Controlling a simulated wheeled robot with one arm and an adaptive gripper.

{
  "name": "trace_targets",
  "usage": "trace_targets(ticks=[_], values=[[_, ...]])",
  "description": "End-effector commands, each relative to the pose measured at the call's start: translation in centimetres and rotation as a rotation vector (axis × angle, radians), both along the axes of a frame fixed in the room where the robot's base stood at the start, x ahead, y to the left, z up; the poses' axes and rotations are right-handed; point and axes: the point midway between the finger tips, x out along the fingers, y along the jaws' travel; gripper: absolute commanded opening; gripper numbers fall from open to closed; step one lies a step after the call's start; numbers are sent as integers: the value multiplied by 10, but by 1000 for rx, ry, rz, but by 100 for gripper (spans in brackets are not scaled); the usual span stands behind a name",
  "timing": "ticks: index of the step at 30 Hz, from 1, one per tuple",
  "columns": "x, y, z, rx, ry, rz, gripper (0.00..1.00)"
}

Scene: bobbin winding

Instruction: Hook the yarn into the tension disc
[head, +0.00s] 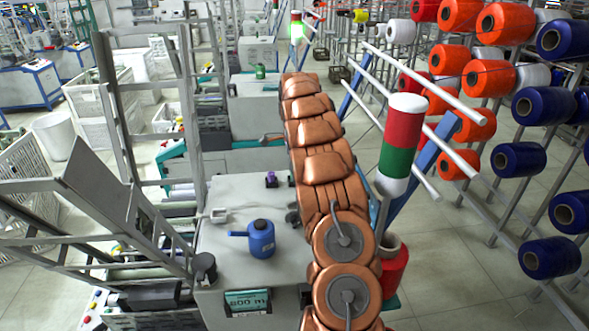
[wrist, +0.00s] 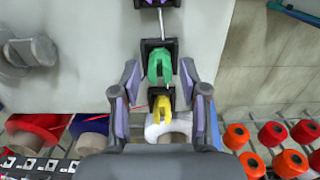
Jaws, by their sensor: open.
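In the wrist view my gripper (wrist: 163,88) is open, with one purple-padded finger on each side. Between the fingers is a green rounded piece in a black bracket (wrist: 160,65), which looks like a tension disc. A yellow piece (wrist: 161,108) and a white ring-shaped part (wrist: 168,126) lie just below it in the picture. Neither finger visibly touches the green piece. In the head view my gripper is not clearly visible behind my copper arm.
The grey machine top (head: 225,200) carries a blue oil can (head: 261,238) and a small purple part (head: 271,179). A red-green-white signal light (head: 401,145) stands right of my arm. Racks of orange spools (head: 462,14) and blue spools (head: 550,258) fill the right side.

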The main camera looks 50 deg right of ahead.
Motion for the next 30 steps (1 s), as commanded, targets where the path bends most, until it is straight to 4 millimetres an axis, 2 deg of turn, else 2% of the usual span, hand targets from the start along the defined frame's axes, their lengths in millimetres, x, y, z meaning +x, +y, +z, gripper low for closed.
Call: trace_targets(ticks=[2, 13, 20, 30], values=[[0, 0, 0, 0, 0, 0, 40], [0, 0, 0, 0, 0, 0, 1], [1, 0, 4, 0, -1, 0, 0], [1, 0, 37, -1, -2, 1, 0]])
